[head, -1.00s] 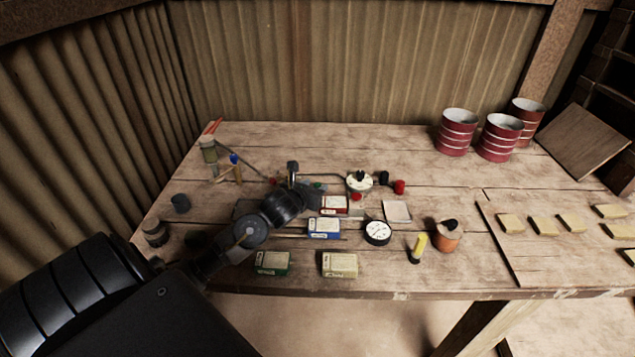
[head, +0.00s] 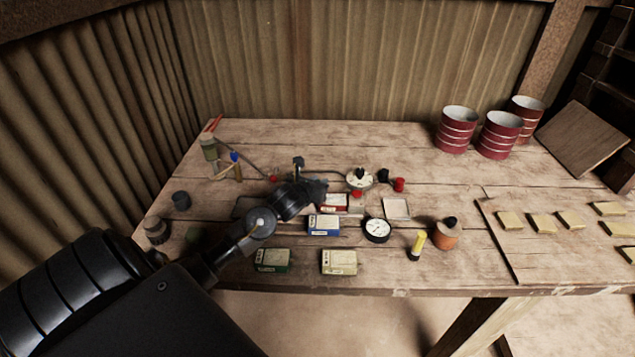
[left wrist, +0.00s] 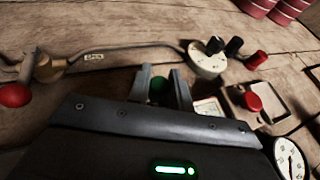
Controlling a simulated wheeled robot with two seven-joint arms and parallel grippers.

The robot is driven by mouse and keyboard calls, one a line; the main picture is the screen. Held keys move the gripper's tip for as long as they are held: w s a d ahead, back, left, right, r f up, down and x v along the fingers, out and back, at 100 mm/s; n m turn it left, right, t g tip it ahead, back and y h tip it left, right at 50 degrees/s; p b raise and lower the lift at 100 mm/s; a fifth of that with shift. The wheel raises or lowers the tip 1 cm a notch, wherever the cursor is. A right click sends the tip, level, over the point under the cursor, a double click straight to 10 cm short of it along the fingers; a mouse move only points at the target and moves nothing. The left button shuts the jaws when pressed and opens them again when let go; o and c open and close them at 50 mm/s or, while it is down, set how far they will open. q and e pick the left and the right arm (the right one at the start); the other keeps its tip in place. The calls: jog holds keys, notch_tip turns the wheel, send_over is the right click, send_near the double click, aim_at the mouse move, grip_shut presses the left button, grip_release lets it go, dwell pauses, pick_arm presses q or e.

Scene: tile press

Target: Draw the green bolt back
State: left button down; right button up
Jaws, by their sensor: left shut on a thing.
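The green bolt's round green end (left wrist: 158,88) shows between the two fingers of my left gripper (left wrist: 160,86) in the left wrist view. The fingers are shut on it, one on each side. The rest of the bolt is hidden behind the gripper body. In the head view my left gripper (head: 319,188) is low over the middle of the bench, just behind the red box, and it hides the bolt there. My right gripper is in neither view.
A white round dial (head: 359,179) with dark knobs stands right of the gripper, joined to a pipe. A red box (head: 334,202), blue box (head: 323,225) and black gauge (head: 377,230) lie nearer. Red drums (head: 500,135) stand far right.

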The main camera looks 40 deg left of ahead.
pick_arm(q)
jog(key=w+a, duration=0.1)
jog(key=w+a+b, duration=0.1)
jog(key=w, duration=0.1)
jog(key=shift+w+a, duration=0.15)
jog(key=shift+a, duration=0.15)
jog(key=shift+r, duration=0.1)
jog(key=c, duration=1.7)
grip_release()
jog(key=o, duration=0.4)
jog(key=shift+w, duration=0.15)
jog(key=b+v, duration=0.2)
jog(key=v, duration=0.9)
